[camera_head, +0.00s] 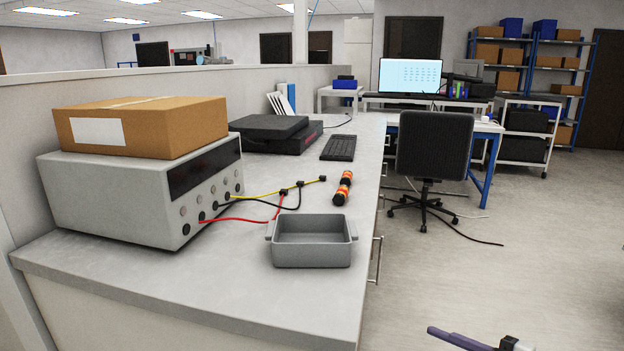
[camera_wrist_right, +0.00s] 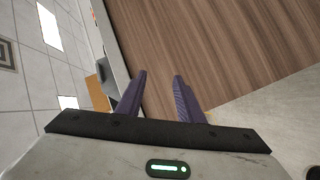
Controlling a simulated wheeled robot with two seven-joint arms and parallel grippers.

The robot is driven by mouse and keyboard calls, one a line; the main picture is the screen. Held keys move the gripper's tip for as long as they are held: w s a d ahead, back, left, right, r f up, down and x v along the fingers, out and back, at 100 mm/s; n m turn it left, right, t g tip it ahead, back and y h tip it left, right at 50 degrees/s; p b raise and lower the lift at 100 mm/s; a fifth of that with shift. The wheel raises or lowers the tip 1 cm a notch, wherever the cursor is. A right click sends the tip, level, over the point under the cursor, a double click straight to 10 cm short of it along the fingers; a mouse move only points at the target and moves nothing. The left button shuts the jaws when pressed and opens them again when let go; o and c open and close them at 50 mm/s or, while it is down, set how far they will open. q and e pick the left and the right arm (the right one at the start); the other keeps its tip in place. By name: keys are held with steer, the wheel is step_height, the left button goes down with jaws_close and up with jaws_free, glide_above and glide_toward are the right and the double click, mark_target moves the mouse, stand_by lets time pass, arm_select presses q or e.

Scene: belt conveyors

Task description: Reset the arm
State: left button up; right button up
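My right gripper (camera_head: 458,338) shows at the bottom right of the head view, low over the floor and to the right of the workbench. Only part of its purple fingers shows there. In the right wrist view its two purple fingers (camera_wrist_right: 159,76) stand apart with nothing between them. A brown wood-grain surface (camera_wrist_right: 220,45) lies beyond the fingertips. My left gripper is in neither view.
The grey workbench (camera_head: 190,290) holds a grey tray (camera_head: 312,255), a red-and-yellow banded cylinder (camera_head: 342,188), test leads (camera_head: 262,220), an instrument (camera_head: 120,200) with a carton (camera_head: 150,125), and a keyboard (camera_head: 339,148). An office chair (camera_head: 434,150) stands right; nearby floor (camera_head: 500,275) is clear.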

steer(key=s+d+f+m+g+h, duration=0.2)
steer(key=s+d+f+m+h, duration=0.4)
steer(key=s+f, duration=0.55)
steer(key=s+d+f+m+g+h, duration=0.2)
steer(key=s+d+f+m+h, duration=0.3)
steer(key=s+d+f, duration=0.5)
steer(key=s+a+f+m+y, duration=0.1)
steer(key=a+m, duration=0.3)
steer(key=a, duration=0.7)
steer(key=s+a+f+m+t+y, duration=0.1)
steer(key=s+a+m, duration=0.2)
steer(key=a, duration=0.9)
steer(key=shift+a+f+m, duration=0.15)
steer(key=shift+f+m, duration=0.05)
steer(key=shift+m, duration=0.5)
